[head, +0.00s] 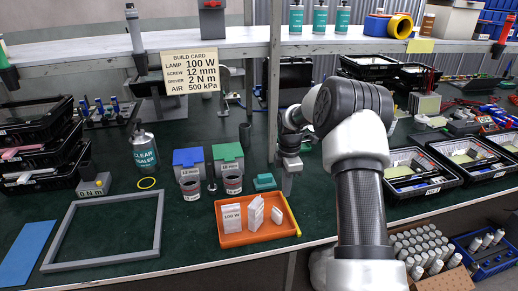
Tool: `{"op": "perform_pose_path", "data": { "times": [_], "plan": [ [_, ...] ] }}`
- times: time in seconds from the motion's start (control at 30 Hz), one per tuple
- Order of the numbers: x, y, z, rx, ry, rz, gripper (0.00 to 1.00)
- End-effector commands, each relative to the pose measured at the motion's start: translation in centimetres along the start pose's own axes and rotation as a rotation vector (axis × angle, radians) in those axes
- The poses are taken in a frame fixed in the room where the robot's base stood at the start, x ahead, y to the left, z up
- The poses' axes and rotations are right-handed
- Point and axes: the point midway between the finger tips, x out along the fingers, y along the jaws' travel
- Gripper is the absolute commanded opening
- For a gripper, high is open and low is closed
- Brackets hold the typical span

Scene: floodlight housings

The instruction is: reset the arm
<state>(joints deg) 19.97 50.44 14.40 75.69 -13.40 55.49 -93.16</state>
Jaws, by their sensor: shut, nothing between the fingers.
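My arm rises from the bottom right of the head view, bends at a dark joint and comes down on its left side. My gripper (287,186) hangs at the end, pointing down, just above the bench behind the orange tray. It is shut, and I see nothing held in it. The fingertips are small here, and whether they touch the bench is hard to tell. My arm hides part of the bench behind it.
An orange tray (268,235) with white boxes sits in front of my gripper. A green block (264,182) lies just left of it. A shelf post (273,90) stands close behind. Two lidded cups (189,182) (230,178) and a grey frame (75,262) are further left. Black trays (452,180) fill the right.

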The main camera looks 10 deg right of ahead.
Motion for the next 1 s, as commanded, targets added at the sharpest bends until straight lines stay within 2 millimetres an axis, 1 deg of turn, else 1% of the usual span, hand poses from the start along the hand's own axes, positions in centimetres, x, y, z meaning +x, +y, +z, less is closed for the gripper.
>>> {"op": "perform_pose_path", "data": {
  "times": [0.07, 0.13, 0.17, 0.27, 0.3, 0.37, 0.4, 0.47, 0.5, 0.57, 0.6, 0.67, 0.7, 0.77, 0.8, 0.9, 1.0],
  "plan": [
    [-0.9, -0.1, -0.2, 0.010, -0.004, 0.006, 0.00],
    [-3.0, -0.4, -0.7, 0.041, -0.013, 0.020, 0.00],
    [-4.3, -0.6, -1.0, 0.063, -0.019, 0.027, 0.00],
    [-10.0, -2.1, -2.3, 0.174, -0.039, 0.068, 0.00],
    [-12.4, -3.1, -2.9, 0.230, -0.045, 0.088, 0.00],
    [-16.1, -4.8, -3.9, 0.322, -0.052, 0.119, 0.00],
    [-18.3, -6.1, -4.5, 0.385, -0.052, 0.141, 0.00],
    [-21.5, -8.2, -5.4, 0.480, -0.049, 0.176, 0.00],
    [-23.4, -9.7, -5.9, 0.545, -0.043, 0.198, 0.00],
    [-26.1, -12.0, -6.7, 0.643, -0.028, 0.232, 0.00],
    [-27.7, -13.6, -7.2, 0.709, -0.015, 0.255, 0.00],
    [-29.8, -16.1, -8.0, 0.809, 0.011, 0.286, 0.00],
    [-31.1, -17.9, -8.4, 0.875, 0.031, 0.307, 0.00],
    [-32.7, -20.5, -9.0, 0.975, 0.067, 0.334, 0.00],
    [-33.6, -22.2, -9.5, 1.041, 0.096, 0.350, 0.00],
    [-35.0, -26.4, -10.3, 1.202, 0.175, 0.380, 0.00],
    [-35.6, -29.8, -11.0, 1.340, 0.255, 0.395, 0.00]
  ]
}}
